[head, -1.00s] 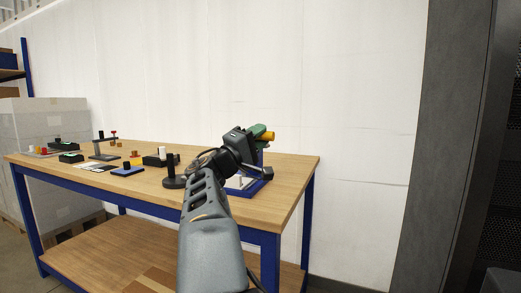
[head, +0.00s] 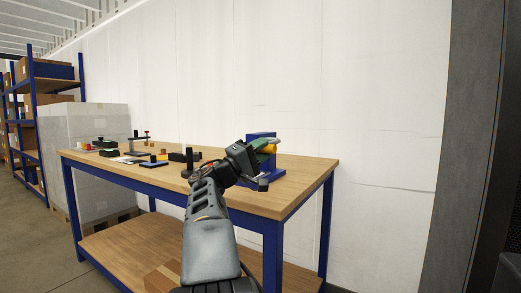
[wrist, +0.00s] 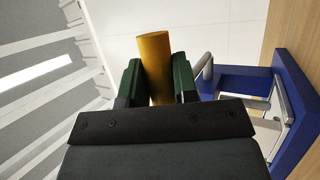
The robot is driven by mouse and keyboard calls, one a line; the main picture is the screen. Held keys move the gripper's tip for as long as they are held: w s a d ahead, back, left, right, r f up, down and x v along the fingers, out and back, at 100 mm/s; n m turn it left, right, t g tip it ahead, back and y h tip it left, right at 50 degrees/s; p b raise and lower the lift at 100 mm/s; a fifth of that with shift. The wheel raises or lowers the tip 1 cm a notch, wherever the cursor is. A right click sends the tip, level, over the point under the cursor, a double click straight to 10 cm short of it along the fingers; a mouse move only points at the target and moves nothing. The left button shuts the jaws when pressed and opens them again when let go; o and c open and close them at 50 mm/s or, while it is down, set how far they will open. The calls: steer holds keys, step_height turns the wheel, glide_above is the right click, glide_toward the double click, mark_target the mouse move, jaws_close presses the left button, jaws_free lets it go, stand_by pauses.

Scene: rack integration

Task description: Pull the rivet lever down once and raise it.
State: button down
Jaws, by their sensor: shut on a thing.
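The rivet lever's orange handle (wrist: 154,60) stands between the two green fingers of my gripper (wrist: 157,78) in the wrist view. The fingers are shut on it from both sides. In the head view my gripper (head: 265,146) holds the orange handle (head: 269,149) in front of the blue rivet press (head: 262,135) at the right end of the bench. The handle is below the top of the press's blue upright. A grey metal bar beside the handle also shows in the wrist view. My gripper and arm hide part of the press and lever.
The wooden bench (head: 310,171) has a blue frame. Several small fixtures and dark blocks (head: 185,156) lie to the left of the press. A white wall (head: 380,120) stands behind and a grey pillar (head: 455,150) at the right. A box sits on the lower shelf.

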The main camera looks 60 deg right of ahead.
steer(key=shift+d+f, duration=0.15)
steer(key=shift+f, duration=0.1)
steer(key=c, duration=0.9)
jaws_free()
steer(key=shift+d, duration=0.1)
steer(key=shift+r, duration=0.1)
steer(key=shift+w+a, duration=0.2)
steer(key=shift+a, duration=0.15)
steer(key=p+v, duration=0.1)
steer(key=v, duration=1.2)
steer(key=shift+a+p, duration=0.1)
steer(key=shift+p, duration=0.2)
